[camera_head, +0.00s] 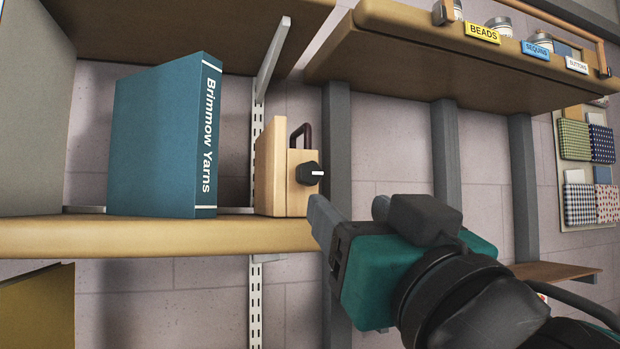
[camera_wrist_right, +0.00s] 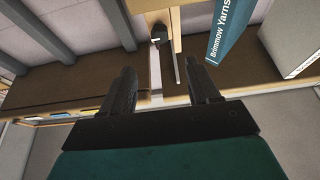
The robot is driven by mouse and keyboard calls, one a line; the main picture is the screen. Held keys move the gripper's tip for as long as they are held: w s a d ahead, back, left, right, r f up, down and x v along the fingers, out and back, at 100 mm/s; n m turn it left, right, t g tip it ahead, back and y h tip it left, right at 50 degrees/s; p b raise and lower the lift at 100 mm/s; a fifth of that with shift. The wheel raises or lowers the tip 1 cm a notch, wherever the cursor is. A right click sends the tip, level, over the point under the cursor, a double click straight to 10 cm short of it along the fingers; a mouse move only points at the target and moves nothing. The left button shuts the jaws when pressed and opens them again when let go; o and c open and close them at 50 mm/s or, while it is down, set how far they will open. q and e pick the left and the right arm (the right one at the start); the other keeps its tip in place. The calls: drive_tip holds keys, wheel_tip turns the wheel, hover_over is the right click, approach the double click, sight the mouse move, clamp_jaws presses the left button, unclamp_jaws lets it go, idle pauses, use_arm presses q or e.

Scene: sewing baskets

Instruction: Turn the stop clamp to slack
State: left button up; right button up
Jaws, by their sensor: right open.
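The stop clamp is a pale wooden block (camera_head: 283,182) with a dark looped handle (camera_head: 303,134) on top. It stands upright at the right end of the wooden shelf. A black knob (camera_head: 309,174) sits on its side, with a white mark lying roughly level. The knob also shows in the right wrist view (camera_wrist_right: 159,32), beyond the fingertips. My right gripper (camera_head: 347,208) is open and empty, below and to the right of the knob, and apart from it. Its fingers also show in the right wrist view (camera_wrist_right: 160,74). My left gripper is not in view.
A teal "Brimmow Yarns" binder (camera_head: 155,140) stands left of the clamp on the shelf (camera_head: 150,237). A higher shelf (camera_head: 430,50) with labelled jars overhangs at the right. Grey uprights (camera_head: 337,140) stand behind. A fabric sample board (camera_head: 588,165) hangs far right.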

sight(311, 173)
drive_tip(key=p+x, duration=0.8)
drive_tip(key=x, duration=0.3)
drive_tip(key=shift+w+a+r, duration=0.1)
drive_tip(key=shift+w+r, duration=0.05)
drive_tip(key=shift+w, duration=0.15)
drive_tip(key=shift+w+a+r+p, duration=0.15)
drive_tip(key=shift+w+p, duration=0.2)
drive_tip(key=shift+w, duration=0.15)
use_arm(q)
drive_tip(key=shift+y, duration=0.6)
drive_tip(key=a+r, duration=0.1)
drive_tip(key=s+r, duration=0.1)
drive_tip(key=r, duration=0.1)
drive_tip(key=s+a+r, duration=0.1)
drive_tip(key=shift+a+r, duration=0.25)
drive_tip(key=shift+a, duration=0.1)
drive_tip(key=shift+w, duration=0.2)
use_arm(e)
drive_tip(key=shift+c, duration=0.3)
drive_tip(key=shift+c, duration=0.8)
drive_tip(key=c, duration=0.8)
